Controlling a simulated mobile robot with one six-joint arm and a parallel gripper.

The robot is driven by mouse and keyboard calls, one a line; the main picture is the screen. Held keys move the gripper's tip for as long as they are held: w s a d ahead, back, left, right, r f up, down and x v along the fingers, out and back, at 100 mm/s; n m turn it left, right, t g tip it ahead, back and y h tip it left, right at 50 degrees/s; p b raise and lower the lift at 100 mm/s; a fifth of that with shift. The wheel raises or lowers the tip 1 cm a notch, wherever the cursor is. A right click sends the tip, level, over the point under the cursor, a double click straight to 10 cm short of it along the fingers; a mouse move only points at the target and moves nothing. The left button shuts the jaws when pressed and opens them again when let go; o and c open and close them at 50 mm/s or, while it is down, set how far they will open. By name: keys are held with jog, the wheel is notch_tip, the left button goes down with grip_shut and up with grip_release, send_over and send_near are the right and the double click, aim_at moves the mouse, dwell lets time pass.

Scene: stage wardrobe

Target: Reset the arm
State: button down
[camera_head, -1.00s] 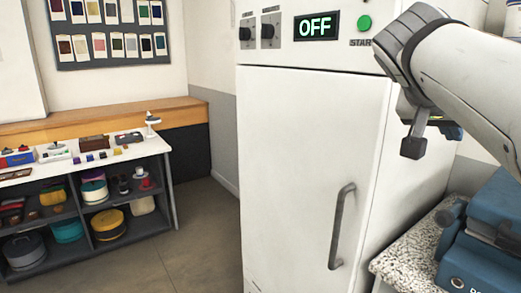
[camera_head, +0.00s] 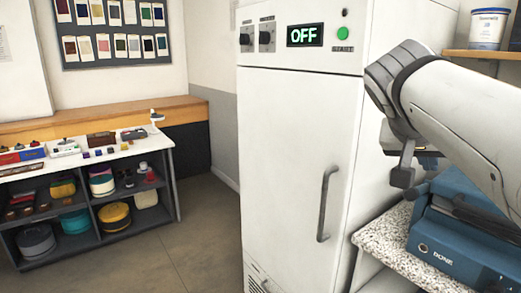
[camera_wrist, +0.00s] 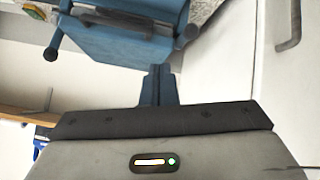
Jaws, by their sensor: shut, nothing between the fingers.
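My gripper shows in the wrist view (camera_wrist: 160,82), shut with its fingers together and nothing between them. In that view it points toward a blue machine (camera_wrist: 125,40), with a gap that I cannot judge. In the head view my arm comes in from the right, in front of the cabinet's right side and above the blue machine (camera_head: 465,245). The fingertips are hard to make out there.
A tall white cabinet (camera_head: 295,150) with a shut door, a grey handle (camera_head: 326,205) and a display reading OFF (camera_head: 305,36) stands in the middle. A speckled counter (camera_head: 385,235) bears the blue machine. A low shelf unit (camera_head: 90,205) stands left; floor between is clear.

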jog(key=s+a+f+n+g+y+p, duration=0.1)
jog(key=s+a+f+n+y+p, duration=0.1)
jog(key=f, duration=0.4)
jog(key=s+a+f+n+g+y+p, duration=0.1)
jog(key=s+a+f+n+y+p, duration=0.1)
jog(key=a+f, duration=0.4)
jog(key=s+a+f+n+g+y+p, duration=0.1)
jog(key=s+a+f+n+y+p, duration=0.2)
jog(key=f, duration=0.5)
jog(key=shift+s+a+f+y+p, duration=0.25)
jog(key=shift+s+a+p, duration=0.55)
jog(key=shift+s+a, duration=0.4)
jog(key=shift+d+r, duration=0.1)
jog(key=shift+d, duration=0.05)
